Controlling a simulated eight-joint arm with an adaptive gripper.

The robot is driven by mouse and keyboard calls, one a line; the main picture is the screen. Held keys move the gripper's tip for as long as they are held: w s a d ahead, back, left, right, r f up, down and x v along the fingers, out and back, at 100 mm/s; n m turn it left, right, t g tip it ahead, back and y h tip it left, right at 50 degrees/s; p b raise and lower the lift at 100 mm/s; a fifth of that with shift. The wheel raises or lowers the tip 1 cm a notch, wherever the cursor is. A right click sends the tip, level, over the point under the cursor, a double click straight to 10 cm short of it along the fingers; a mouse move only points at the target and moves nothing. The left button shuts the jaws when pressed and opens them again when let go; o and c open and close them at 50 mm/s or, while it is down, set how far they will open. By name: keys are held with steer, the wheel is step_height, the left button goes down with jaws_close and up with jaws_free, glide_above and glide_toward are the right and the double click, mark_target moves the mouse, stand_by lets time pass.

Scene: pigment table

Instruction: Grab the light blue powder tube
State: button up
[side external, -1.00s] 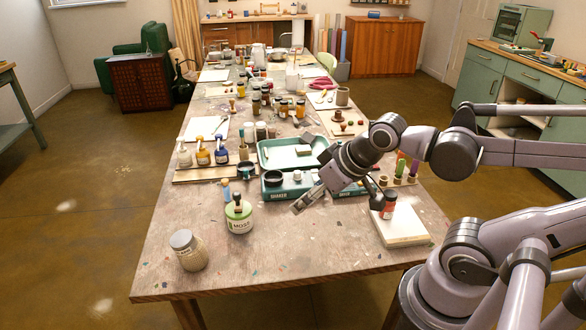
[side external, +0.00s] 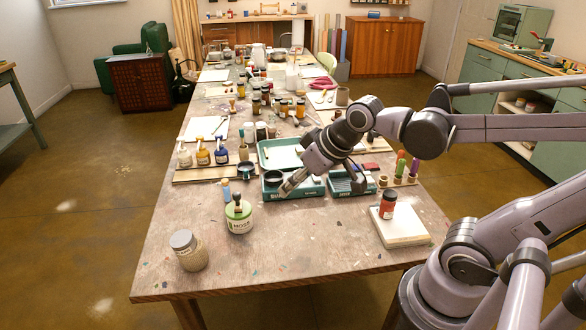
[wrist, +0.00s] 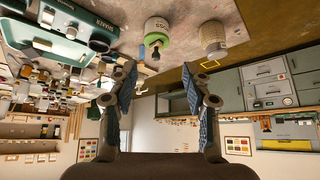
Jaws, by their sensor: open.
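The light blue powder tube (side external: 226,195) stands upright on the table, just behind the white moss bottle (side external: 239,218) with its green band. In the wrist view, which looks upside down, a small blue tube (wrist: 142,53) shows beside the green-banded bottle (wrist: 157,33). My gripper (side external: 285,190) hangs over the front of the teal tray (side external: 314,187), to the right of the tube and apart from it. In the wrist view my gripper (wrist: 159,80) has its fingers spread wide with nothing between them.
A tan jar (side external: 188,251) stands at the table's front left. Several dropper bottles (side external: 203,154) stand on a board behind the tube. A red-labelled bottle (side external: 388,205) stands on a white block (side external: 402,232) at the right. The front middle of the table (side external: 275,255) is clear.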

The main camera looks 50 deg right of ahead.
steer(key=w+d, duration=0.1)
steer(key=w, duration=0.6)
glide_toward(226, 181)
steer(key=shift+x, duration=5.6)
jaws_close()
